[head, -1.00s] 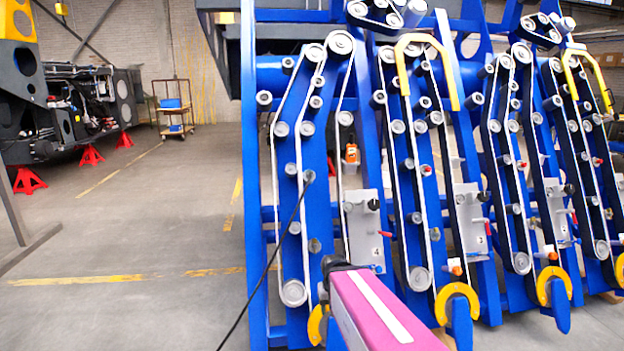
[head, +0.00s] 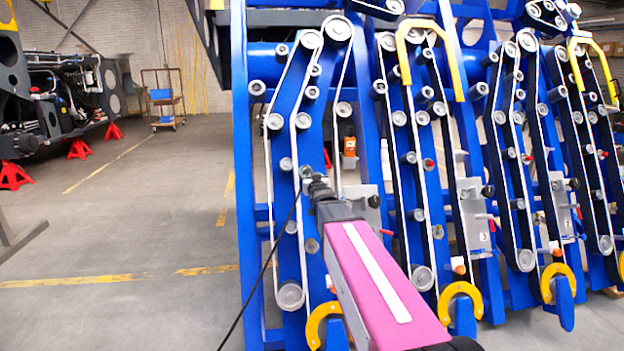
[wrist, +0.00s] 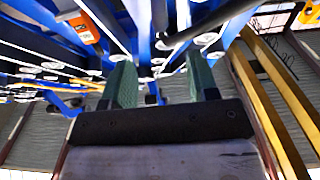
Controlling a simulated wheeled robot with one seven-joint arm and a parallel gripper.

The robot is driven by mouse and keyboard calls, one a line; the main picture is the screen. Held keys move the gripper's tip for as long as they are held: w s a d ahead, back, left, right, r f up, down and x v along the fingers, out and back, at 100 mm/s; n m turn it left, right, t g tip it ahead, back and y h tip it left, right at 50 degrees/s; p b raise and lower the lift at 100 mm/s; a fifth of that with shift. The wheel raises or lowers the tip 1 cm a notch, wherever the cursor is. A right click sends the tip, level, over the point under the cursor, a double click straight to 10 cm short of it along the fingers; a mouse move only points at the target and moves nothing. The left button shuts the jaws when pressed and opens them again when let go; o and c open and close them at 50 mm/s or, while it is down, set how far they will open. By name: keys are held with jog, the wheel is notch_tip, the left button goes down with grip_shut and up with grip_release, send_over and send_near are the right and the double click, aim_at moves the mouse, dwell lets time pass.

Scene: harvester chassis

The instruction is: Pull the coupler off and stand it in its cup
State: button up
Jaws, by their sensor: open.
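My gripper (head: 318,182) is raised in front of the leftmost blue row unit. Its two green fingers show in the wrist view (wrist: 160,85), apart with nothing between them. A thin black hose (head: 268,270) rises from the floor to the unit, close behind my gripper. Any coupler at its upper end is hidden or too small to tell. In the wrist view a dark cylinder (wrist: 197,27) lies beyond the fingertips; I cannot tell if it is the coupler. I cannot make out the cup. A grey panel (head: 362,200) stands partly hidden behind my arm.
An orange container (head: 349,146) sits on the unit right of my gripper; an orange block shows in the wrist view (wrist: 83,28). Yellow guards (head: 459,290) and rollers crowd the units to the right. The floor (head: 130,235) at left is clear. A cart (head: 163,100) stands far back.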

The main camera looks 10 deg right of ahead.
aim_at(309, 170)
jog(key=w, duration=1.1)
jog(key=shift+r, duration=0.15)
jog(key=shift+s, duration=0.1)
jog(key=shift+c, duration=0.3)
grip_shut()
